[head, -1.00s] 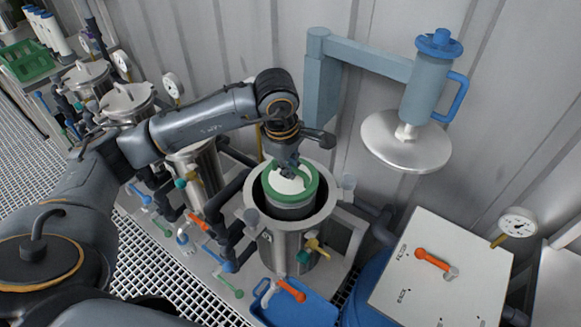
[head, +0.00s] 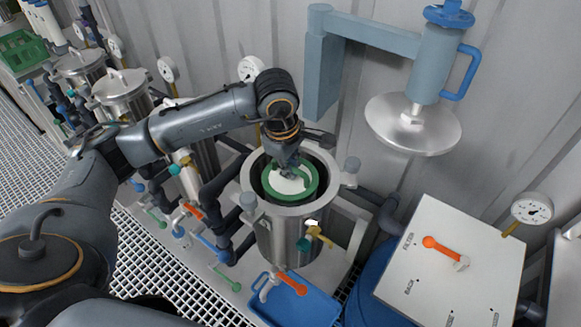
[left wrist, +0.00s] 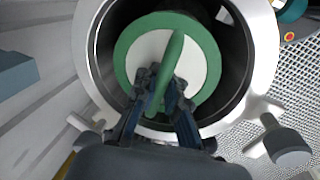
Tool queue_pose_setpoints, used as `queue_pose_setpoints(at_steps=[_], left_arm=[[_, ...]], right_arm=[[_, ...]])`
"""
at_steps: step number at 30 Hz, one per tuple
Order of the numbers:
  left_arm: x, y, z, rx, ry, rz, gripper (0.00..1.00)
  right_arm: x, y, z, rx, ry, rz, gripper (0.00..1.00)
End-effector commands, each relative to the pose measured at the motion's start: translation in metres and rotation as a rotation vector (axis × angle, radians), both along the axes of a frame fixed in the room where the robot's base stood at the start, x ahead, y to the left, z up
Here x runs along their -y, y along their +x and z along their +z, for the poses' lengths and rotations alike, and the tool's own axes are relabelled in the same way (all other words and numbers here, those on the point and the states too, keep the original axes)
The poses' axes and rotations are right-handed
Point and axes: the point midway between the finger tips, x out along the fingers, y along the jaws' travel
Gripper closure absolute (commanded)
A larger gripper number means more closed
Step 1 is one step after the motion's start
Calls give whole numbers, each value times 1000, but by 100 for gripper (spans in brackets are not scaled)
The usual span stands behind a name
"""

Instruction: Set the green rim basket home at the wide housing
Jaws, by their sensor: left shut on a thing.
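The green rim basket (head: 302,194) has a green ring, a pale inside and a green bar handle across its top. It sits within the mouth of the wide steel housing (head: 290,211), with its rim at about the level of the opening or a little below. My left gripper (head: 289,170) is shut on the basket's handle from above. In the left wrist view the fingers (left wrist: 163,100) pinch the green handle, and the basket (left wrist: 124,52) lies off-centre in the housing (left wrist: 262,60), with a dark gap widest on the right. The basket's lower part is hidden. My right gripper is not in view.
A steel lid (head: 413,124) hangs from a blue-grey swing arm (head: 370,35) to the right, clear of the opening. A panel with an orange lever (head: 443,247) stands at the right, a blue tray (head: 300,308) in front. Smaller lidded vessels (head: 122,92) stand left.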

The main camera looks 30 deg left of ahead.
Motion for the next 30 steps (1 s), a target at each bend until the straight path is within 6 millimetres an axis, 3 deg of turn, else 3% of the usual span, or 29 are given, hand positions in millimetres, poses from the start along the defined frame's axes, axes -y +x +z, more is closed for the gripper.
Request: queue_pose_setpoints(at_steps=[15,30], left_arm=[[0,1,-31,3,0,0,100],[0,1,-39,3,0,0,100]], right_arm=[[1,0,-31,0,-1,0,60],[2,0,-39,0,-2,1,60]])
